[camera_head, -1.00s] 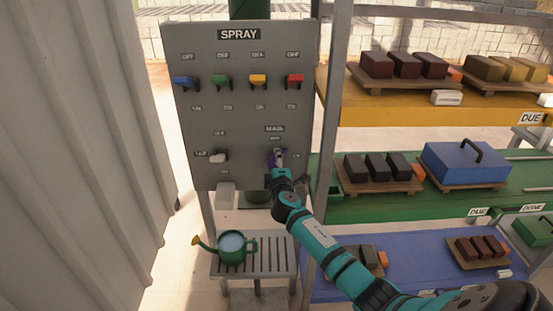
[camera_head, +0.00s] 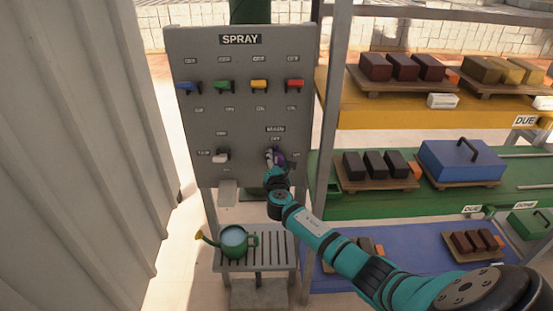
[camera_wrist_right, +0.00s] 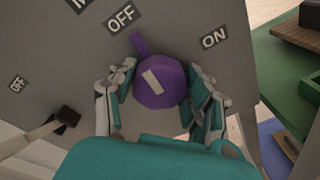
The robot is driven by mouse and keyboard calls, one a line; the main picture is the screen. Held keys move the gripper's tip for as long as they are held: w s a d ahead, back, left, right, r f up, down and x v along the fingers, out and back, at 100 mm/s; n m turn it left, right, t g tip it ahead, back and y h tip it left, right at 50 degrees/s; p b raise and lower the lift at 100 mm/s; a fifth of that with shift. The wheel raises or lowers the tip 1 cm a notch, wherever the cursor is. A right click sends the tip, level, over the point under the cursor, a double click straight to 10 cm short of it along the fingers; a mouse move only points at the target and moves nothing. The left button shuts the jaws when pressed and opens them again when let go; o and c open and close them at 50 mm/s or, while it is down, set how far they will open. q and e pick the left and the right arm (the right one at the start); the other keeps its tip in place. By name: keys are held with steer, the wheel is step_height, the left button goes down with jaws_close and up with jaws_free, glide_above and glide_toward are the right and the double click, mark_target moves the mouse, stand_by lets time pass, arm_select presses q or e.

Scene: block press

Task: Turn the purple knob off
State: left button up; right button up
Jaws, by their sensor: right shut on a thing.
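The purple knob (camera_wrist_right: 160,92) sits on the grey SPRAY panel (camera_head: 240,125), at its lower right under the MAIN label. In the right wrist view its pointer tab aims at the OFF label (camera_wrist_right: 121,18); the ON label (camera_wrist_right: 214,37) is off to the right. My right gripper (camera_wrist_right: 158,98) is shut on the knob, with one finger on each side. In the head view the knob (camera_head: 280,158) is partly hidden by the gripper. My left gripper is not in view.
Blue, green, yellow and red switches (camera_head: 258,85) line the panel above. A white lever (camera_head: 220,156) is at lower left. A green watering can (camera_head: 236,240) stands on a slatted stand below. Shelves with blocks (camera_head: 440,111) are close on the right, a corrugated wall on the left.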

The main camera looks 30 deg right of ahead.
steer(key=shift+f+n, duration=0.15)
steer(key=shift+n, duration=0.25)
steer(key=o, duration=1.2)
steer(key=shift+s, duration=0.1)
steer(key=v, duration=1.2)
steer(key=shift+a, duration=0.1)
